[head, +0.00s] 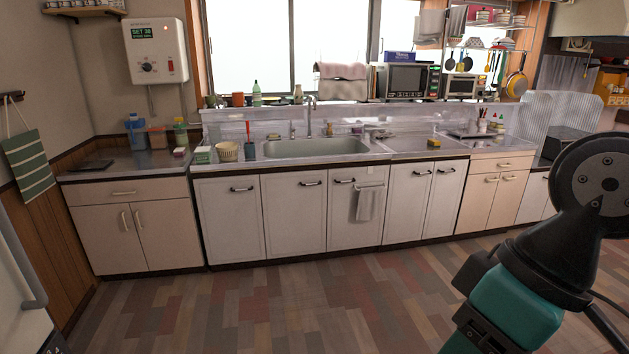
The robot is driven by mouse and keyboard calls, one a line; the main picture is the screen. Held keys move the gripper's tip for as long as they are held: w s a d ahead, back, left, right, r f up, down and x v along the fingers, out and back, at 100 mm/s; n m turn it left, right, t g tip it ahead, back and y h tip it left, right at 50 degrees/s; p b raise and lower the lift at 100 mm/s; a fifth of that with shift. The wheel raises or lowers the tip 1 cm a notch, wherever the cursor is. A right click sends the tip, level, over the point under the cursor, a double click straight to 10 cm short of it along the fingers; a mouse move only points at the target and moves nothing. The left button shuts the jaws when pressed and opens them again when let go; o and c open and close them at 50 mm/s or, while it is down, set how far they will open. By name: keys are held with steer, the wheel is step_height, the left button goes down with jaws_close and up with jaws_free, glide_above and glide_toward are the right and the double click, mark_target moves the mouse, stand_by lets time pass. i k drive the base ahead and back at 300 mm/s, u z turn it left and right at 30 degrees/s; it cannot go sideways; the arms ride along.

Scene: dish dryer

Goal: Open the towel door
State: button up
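The towel door (342,222) is a white cabinet door below the right part of the sink, in the head view. A grey towel (368,204) hangs from a small rail (371,186) on its front. Its dark handle (345,181) sits near the top left of the door. The door looks shut, flush with its neighbours. Part of my arm shows at the lower right, far in front of the cabinets and apart from the door. My gripper is not in view.
White doors with dark handles flank it: one on the left (293,220), another on the right (402,200). The sink (315,147) and counter stand above. The wooden floor (270,310) before the cabinets is clear. A pale appliance (12,290) stands at the left edge.

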mark_target(343, 232)
steer(key=u, duration=0.1)
steer(key=i, duration=3.55)
steer(key=u, duration=0.15)
